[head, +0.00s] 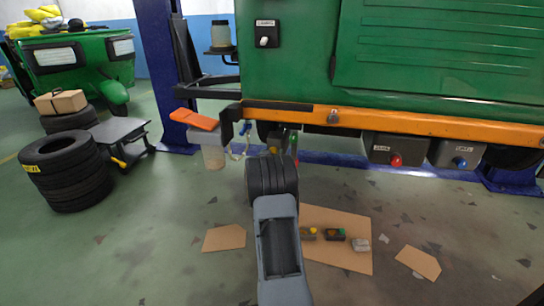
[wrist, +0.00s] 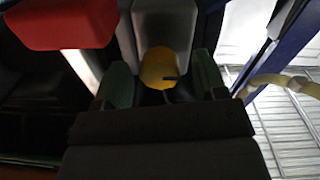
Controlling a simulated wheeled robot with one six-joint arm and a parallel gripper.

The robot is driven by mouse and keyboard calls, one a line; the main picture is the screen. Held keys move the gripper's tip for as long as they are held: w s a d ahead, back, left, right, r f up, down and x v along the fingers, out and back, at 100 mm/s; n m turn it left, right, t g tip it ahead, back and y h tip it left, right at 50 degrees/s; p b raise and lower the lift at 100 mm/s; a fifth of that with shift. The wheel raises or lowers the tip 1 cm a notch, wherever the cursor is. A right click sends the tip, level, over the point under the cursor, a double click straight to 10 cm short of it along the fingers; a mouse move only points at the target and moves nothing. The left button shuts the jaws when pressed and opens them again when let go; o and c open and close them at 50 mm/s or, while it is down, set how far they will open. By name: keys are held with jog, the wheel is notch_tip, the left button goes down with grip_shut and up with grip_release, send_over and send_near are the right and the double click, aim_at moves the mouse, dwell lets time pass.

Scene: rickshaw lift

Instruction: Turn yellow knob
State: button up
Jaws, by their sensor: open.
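The yellow knob (wrist: 160,68) shows in the wrist view as a round yellow face with a dark mark, below a pale grey housing (wrist: 163,22). My gripper (wrist: 162,80) is open, with one green fingertip on each side of the knob. I cannot tell whether either finger touches it.
A red block (wrist: 60,22) is close at upper left in the wrist view, and a pale hose (wrist: 275,85) is at right. Grey boxes with a red knob (head: 396,160) and a blue knob (head: 459,162) hang right of my arm. Cardboard (head: 338,222) lies on the floor.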

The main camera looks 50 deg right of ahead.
jog(key=c, duration=0.9)
jog(key=shift+r+n, duration=0.1)
jog(key=shift+n, duration=0.2)
